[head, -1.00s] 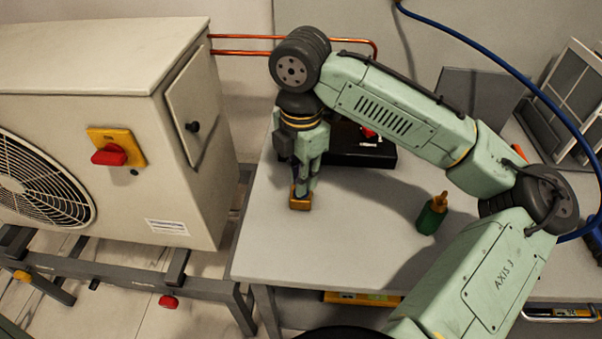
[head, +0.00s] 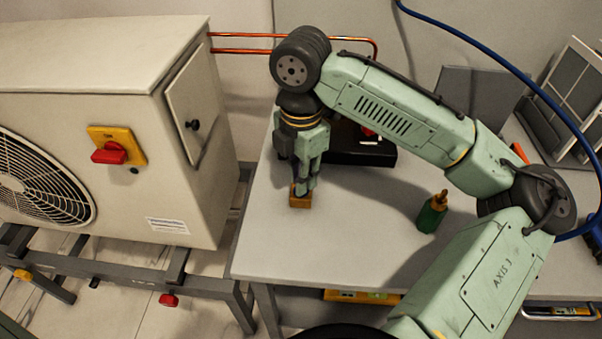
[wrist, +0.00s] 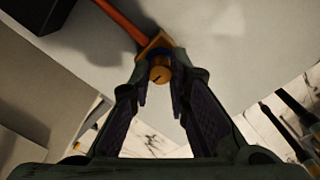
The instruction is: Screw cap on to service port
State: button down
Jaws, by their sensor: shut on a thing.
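My gripper (head: 301,190) points down over the near left part of the bench. In the wrist view my gripper (wrist: 159,82) is shut on a small round brass-coloured cap (wrist: 160,74) with a dark slot or mark on its face. A yellow-brown block (head: 300,201) sits on the bench directly under the fingertips. Part of that block (wrist: 153,47) shows just beyond the cap in the wrist view. Whether the cap touches the block is hard to tell. I cannot clearly make out the service port in either view.
A green bottle (head: 432,214) with a brass-coloured top stands right of the gripper. A black box (head: 358,148) lies behind it. The outdoor unit (head: 190,130) with its red switch stands left. The bench front is clear.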

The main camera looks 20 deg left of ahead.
jog(key=shift+r+m+p, duration=0.1)
jog(key=shift+m+p, duration=0.45)
jog(key=shift+m, duration=0.35)
jog(key=m+p, duration=0.1)
jog(key=m, duration=0.2)
jog(key=shift+m, duration=0.3)
jog(key=shift+m+p, duration=0.45)
jog(key=shift+m, duration=0.05)
jog(key=m, duration=0.4)
